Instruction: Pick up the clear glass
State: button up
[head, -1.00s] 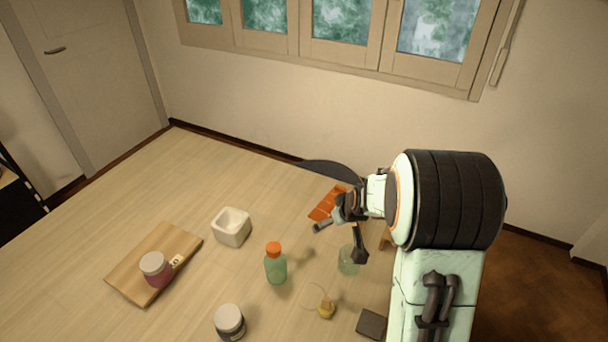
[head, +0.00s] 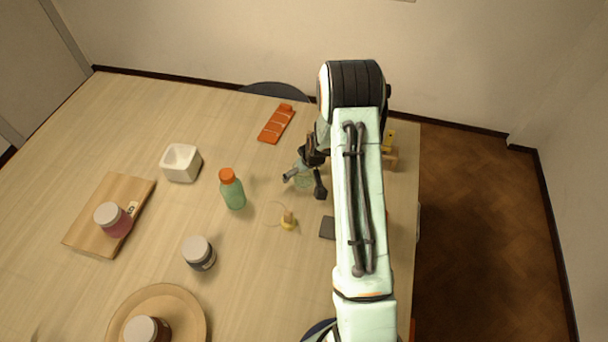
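A clear, faintly green glass (head: 303,181) stands on the table, partly hidden by my gripper. My gripper (head: 305,186) is over it, with its dark fingers spread apart, one at the glass's left and one at its right. The glass shows between the fingers. I cannot tell whether either finger touches it.
A green bottle with an orange cap (head: 233,190) stands left of the glass. A small yellow object (head: 288,221) beside a thin clear ring lies in front. A dark flat block (head: 327,228), a lidded jar (head: 199,254) and an orange tray (head: 276,124) are nearby.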

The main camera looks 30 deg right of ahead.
jog(key=c, duration=1.3)
